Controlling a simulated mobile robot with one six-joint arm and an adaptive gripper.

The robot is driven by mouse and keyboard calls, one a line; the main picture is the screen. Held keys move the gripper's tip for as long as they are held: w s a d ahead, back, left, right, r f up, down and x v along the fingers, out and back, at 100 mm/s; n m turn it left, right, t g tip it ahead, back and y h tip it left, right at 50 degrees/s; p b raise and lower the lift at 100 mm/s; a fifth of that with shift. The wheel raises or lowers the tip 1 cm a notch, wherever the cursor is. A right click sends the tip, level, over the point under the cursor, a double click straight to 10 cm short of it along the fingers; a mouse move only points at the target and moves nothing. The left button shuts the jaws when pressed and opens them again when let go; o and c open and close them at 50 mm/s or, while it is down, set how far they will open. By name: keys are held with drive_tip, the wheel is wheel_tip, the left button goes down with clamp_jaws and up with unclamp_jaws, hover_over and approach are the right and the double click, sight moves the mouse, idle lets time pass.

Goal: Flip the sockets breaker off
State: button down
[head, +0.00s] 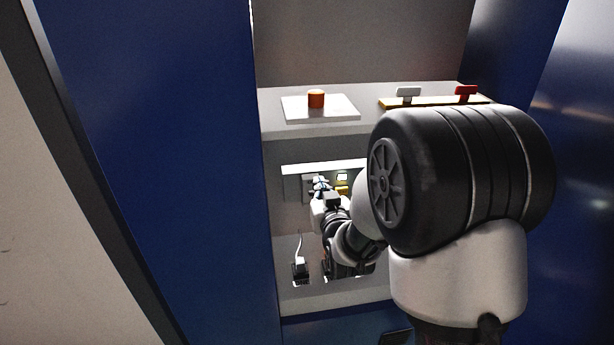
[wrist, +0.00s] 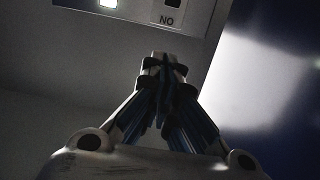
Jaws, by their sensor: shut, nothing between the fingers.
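A pale breaker panel (head: 295,169) is on the back wall of the lower bay in the head view. In the wrist view part of the panel (wrist: 140,8) shows at the top, with a dark switch (wrist: 172,14) above letters that read "NO" in the picture. I cannot read which circuit this switch serves. My gripper (wrist: 162,62) is shut and empty, its fingertips just below the switch in the picture. In the head view my gripper (head: 320,183) is at the panel. I cannot tell whether it touches the switch, whose position is also unclear.
A lit indicator (wrist: 108,3) is on the panel left of the switch. A shelf above holds an orange-red button (head: 316,99) on a white plate, a grey handle (head: 408,93) and a red handle (head: 466,92). A black plug (head: 300,267) stands below. Blue walls (head: 165,150) flank the bay.

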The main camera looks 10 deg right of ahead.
sight(312, 181)
drive_tip(key=shift+w, duration=0.15)
drive_tip(key=w, duration=0.3)
drive_tip(key=w+f, duration=0.1)
drive_tip(key=w, duration=0.2)
drive_tip(key=w+p, duration=0.1)
drive_tip(key=w, duration=0.3)
drive_tip(key=shift+f, duration=0.3)
drive_tip(key=s+f, duration=0.2)
drive_tip(key=f, duration=0.1)
drive_tip(key=shift+f, duration=0.15)
drive_tip(key=shift+s+f, duration=0.15)
drive_tip(key=shift+f+b, duration=0.1)
drive_tip(key=shift+b, duration=0.35)
